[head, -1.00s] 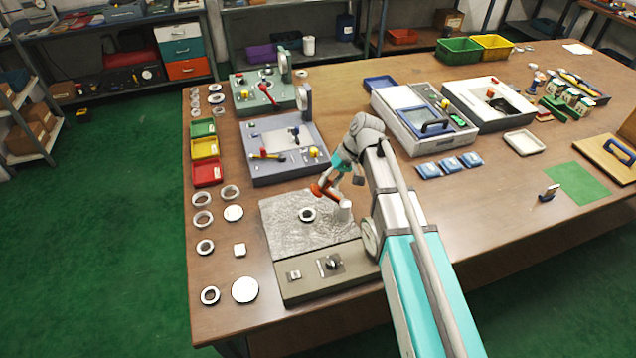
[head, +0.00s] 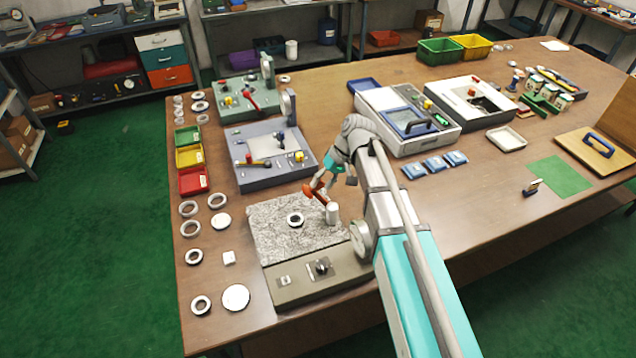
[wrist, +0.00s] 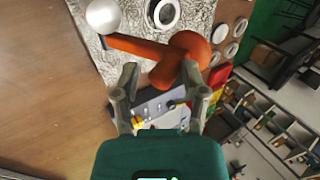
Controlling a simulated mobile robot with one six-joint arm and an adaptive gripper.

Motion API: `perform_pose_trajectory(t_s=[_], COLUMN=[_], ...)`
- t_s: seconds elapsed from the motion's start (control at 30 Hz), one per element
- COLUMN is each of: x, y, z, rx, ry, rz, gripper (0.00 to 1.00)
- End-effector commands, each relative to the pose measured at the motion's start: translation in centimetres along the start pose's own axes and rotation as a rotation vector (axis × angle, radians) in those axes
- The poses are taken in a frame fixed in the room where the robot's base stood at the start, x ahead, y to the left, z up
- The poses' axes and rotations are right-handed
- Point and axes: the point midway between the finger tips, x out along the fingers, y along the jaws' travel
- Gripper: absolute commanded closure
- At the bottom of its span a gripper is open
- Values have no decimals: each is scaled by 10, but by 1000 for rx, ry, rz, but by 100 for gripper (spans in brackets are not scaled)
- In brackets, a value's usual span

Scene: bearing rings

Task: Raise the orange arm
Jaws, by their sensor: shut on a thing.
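The orange arm (head: 313,191) reaches out from beside a pale round post (head: 332,213) at the back right of a speckled stone plate (head: 270,222). In the wrist view the orange arm (wrist: 142,46) runs from the post's round top (wrist: 103,16) to a thick rounded end. My gripper (head: 322,186) is at that outer end. In the wrist view my gripper (wrist: 163,80) has its fingers on both sides of an orange part below the rounded end, shut on it. A dark-rimmed ring (head: 295,219) lies on the plate; it also shows in the wrist view (wrist: 163,12).
The plate sits on a grey-green base with a knob (head: 322,267). Loose rings and discs (head: 236,297) lie to its left. A grey device (head: 275,170) with levers stands behind, and red, yellow and green bins (head: 191,181) stand at the left edge. The table right of my arm has free room.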

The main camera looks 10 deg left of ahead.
Motion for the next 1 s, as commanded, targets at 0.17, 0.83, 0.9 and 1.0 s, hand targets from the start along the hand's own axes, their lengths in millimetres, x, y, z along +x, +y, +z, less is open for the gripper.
perform_pose_trajectory(t_s=[0.17, 0.83, 0.9, 1.0], x=[1, -6, -9, -13], y=[6, 7, 8, 11], z=[5, 3, 3, 3], rx=[3, 3, 3, 3], ry=[-11, -9, -9, -9], rz=[22, 20, 20, 20], gripper=[36, 36, 36, 36])
